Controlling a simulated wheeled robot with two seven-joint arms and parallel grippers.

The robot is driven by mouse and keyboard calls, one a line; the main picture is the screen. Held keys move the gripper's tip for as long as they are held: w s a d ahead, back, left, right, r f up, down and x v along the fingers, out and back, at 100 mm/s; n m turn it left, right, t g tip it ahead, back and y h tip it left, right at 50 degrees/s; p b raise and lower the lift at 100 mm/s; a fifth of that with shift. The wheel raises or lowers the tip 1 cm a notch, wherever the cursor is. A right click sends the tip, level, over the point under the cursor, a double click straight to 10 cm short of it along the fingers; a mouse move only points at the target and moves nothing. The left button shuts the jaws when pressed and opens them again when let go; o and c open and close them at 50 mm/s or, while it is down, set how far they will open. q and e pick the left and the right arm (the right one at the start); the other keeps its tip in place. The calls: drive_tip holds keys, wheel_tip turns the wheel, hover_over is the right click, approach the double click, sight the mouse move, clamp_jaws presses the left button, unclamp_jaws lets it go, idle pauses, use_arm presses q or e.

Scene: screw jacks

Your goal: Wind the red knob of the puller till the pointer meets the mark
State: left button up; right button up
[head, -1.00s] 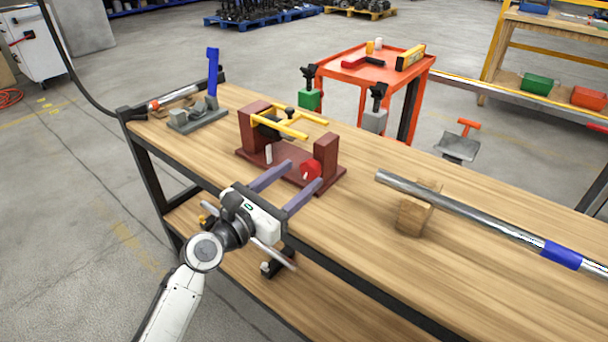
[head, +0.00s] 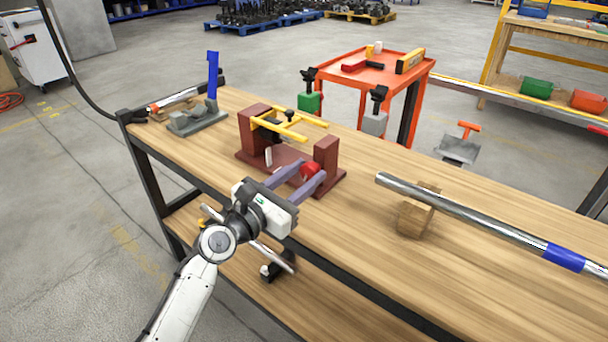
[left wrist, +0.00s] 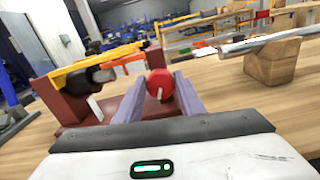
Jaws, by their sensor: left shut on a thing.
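The puller (head: 328,152) is a dark red frame with two upright blocks and yellow arms, standing on the wooden bench. Its red knob (head: 311,169) is on the near right side; it also shows with a white line on its face in the left wrist view (left wrist: 160,85). My left gripper (head: 309,178) is shut on the red knob, with a purple-grey finger on each side of it. A white pointer or mark (head: 268,156) shows near the left block, also in the left wrist view (left wrist: 95,107); I cannot tell which it is. My right gripper is not in view.
A steel pipe with a blue band (head: 470,217) rests on a wooden block (head: 415,215) to the right. A grey device with a blue lever (head: 198,117) stands at the bench's left end. A red cart (head: 372,70) stands behind the bench.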

use_arm(q)
drive_tip(key=shift+m, duration=0.3)
